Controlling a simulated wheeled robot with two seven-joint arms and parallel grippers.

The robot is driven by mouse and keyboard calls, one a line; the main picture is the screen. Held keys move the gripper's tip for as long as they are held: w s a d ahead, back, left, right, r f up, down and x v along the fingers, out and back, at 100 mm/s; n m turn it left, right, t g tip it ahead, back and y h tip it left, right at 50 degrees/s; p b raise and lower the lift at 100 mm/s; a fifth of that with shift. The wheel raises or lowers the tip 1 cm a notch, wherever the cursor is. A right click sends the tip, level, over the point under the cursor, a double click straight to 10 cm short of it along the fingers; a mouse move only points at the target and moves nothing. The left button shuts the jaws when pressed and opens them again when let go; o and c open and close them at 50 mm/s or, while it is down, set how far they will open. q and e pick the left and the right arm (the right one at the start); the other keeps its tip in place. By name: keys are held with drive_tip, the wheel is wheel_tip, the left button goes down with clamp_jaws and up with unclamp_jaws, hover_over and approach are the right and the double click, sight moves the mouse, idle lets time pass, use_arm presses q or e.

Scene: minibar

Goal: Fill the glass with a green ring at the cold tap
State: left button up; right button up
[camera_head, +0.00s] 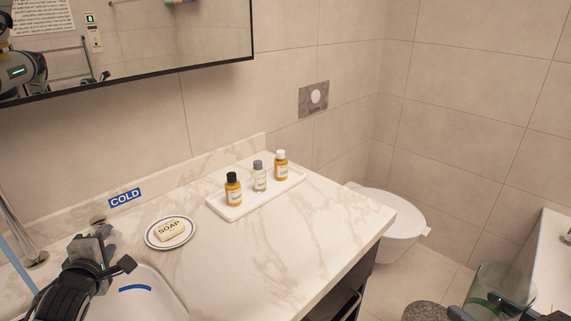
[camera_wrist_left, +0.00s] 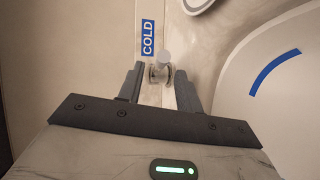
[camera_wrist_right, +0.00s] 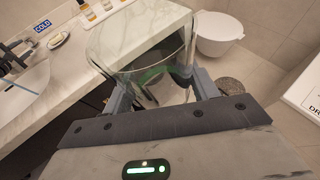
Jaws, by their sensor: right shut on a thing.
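The clear glass with a green ring (camera_head: 503,285) is at the lower right of the head view, held by my right gripper (camera_head: 478,308) away from the basin. In the right wrist view the glass (camera_wrist_right: 140,45) stands between the closed-in fingers (camera_wrist_right: 158,92). No water shows in it. My left gripper (camera_head: 103,243) is at the cold tap handle (camera_head: 98,220), beside the COLD label (camera_head: 125,198). In the left wrist view its fingers (camera_wrist_left: 158,84) are apart, either side of the handle (camera_wrist_left: 160,70); contact is unclear. A pale blue streak (camera_head: 18,265), like running water, falls near the metal spout (camera_head: 22,240).
The basin (camera_head: 150,300) has a blue arc mark. A soap dish (camera_head: 151,242) and a white tray (camera_head: 222,209) with three small bottles stand on the counter. The counter front right is clear. A toilet (camera_head: 400,212) and a dark stool (camera_head: 425,310) lie beyond the counter.

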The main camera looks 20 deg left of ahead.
use_arm(q)
drive_tip(key=shift+v, duration=2.65)
